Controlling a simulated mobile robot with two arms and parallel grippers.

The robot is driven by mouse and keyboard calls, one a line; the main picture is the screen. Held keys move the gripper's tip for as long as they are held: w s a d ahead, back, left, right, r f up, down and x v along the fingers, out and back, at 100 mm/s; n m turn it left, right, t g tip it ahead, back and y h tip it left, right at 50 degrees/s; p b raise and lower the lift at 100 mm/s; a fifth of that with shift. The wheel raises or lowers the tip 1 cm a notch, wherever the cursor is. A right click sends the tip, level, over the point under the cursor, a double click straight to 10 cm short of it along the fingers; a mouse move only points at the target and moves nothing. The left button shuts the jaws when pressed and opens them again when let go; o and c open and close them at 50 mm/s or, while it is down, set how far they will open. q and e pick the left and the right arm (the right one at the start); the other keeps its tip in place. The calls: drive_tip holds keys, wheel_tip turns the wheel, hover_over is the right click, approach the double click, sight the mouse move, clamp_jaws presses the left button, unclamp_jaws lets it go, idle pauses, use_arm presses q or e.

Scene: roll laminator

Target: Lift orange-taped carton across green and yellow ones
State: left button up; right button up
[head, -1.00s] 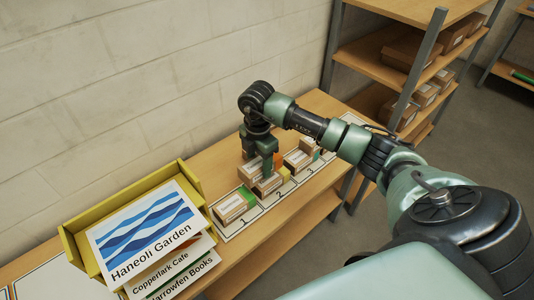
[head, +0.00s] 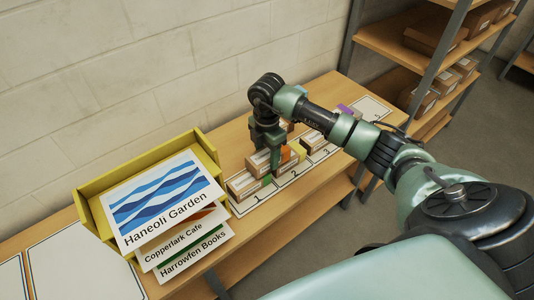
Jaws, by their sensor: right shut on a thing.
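My right gripper (head: 268,158) reaches down over the row and is shut on the orange-taped carton (head: 259,162), a small brown box with an orange end (head: 286,153). The green-taped carton (head: 242,186) is on the mat by number 1, in front of and left of the held carton. The yellow-taped carton (head: 287,168) is by number 2, partly hidden by my gripper and the held carton. I cannot tell whether the held carton touches these two. My left gripper is not in view.
A numbered mat (head: 257,199) runs along the wooden bench (head: 217,140). Another carton (head: 311,140) stands by number 3, and a purple end shows beyond my arm. A yellow tray (head: 86,212) with signs is at left. Shelves (head: 390,42) stand at right.

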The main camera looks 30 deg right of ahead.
drive_tip(key=shift+f, duration=0.2)
drive_tip(key=shift+f+b, duration=0.25)
drive_tip(key=shift+b, duration=0.05)
drive_tip(key=o, duration=1.6)
wheel_tip(320, 180, up, 7)
drive_tip(key=shift+r+b, duration=0.2)
drive_tip(key=shift+b, duration=0.65)
drive_tip(key=shift+r, duration=0.25)
